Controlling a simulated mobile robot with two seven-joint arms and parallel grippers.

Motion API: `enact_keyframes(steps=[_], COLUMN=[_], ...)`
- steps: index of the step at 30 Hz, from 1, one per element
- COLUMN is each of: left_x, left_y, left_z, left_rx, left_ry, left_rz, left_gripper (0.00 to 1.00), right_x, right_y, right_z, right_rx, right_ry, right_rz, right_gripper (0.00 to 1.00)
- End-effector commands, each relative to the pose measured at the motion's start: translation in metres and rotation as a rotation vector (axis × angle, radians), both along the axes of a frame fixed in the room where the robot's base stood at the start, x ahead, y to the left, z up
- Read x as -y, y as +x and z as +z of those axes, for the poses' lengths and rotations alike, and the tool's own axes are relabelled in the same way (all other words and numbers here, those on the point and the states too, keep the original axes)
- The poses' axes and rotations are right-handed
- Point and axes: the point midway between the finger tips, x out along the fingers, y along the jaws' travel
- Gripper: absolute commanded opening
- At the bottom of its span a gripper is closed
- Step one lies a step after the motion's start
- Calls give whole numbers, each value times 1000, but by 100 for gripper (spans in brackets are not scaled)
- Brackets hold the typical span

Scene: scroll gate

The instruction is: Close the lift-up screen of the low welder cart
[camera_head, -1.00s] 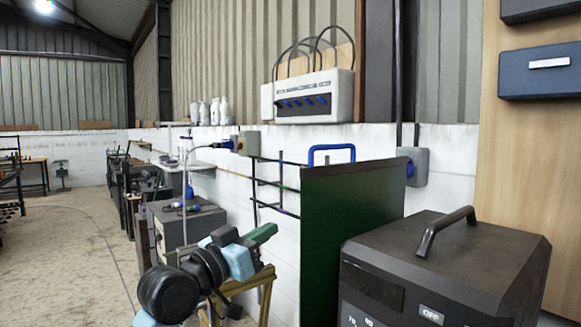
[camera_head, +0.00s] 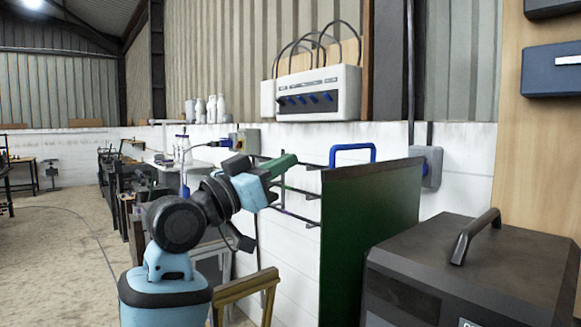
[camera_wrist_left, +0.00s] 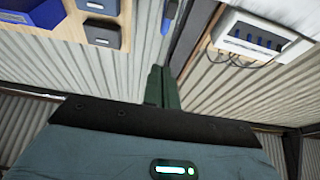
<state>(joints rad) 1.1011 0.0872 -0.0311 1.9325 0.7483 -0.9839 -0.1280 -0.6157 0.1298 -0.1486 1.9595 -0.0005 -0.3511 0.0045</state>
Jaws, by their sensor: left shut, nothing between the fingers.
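A dark green upright screen panel (camera_head: 372,235) stands edge-up in the middle right of the head view, with a blue handle (camera_head: 352,149) on its top edge. It stands close beside a dark welder box (camera_head: 485,265) with a black carry handle. My left gripper (camera_head: 292,160) is shut and empty, at about the height of the blue handle and to its left in the picture, apart from it. In the left wrist view the shut fingers (camera_wrist_left: 155,88) point up the picture; a blue piece beyond them is too small to identify surely. My right gripper is out of view.
A white wall with dark rails (camera_head: 290,195) runs behind the screen. A grey-white switch box (camera_head: 318,93) hangs above. A wooden frame (camera_head: 245,288) stands below my left arm.

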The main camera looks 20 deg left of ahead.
Motion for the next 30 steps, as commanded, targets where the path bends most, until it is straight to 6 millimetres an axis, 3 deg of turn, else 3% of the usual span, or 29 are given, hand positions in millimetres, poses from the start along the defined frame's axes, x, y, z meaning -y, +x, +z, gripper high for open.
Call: enact_keyframes(steps=[17,21,30], left_x=[49,48,48], left_y=[64,65,64], left_z=[30,8,-10], left_rx=[1,-3,2], left_ry=[0,0,0], left_rz=[-2,-1,-1], left_gripper=[0,0,0], right_x=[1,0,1], right_y=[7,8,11], right_z=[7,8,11], right_rx=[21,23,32], right_ry=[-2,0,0], right_rz=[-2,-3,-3], right_gripper=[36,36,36])
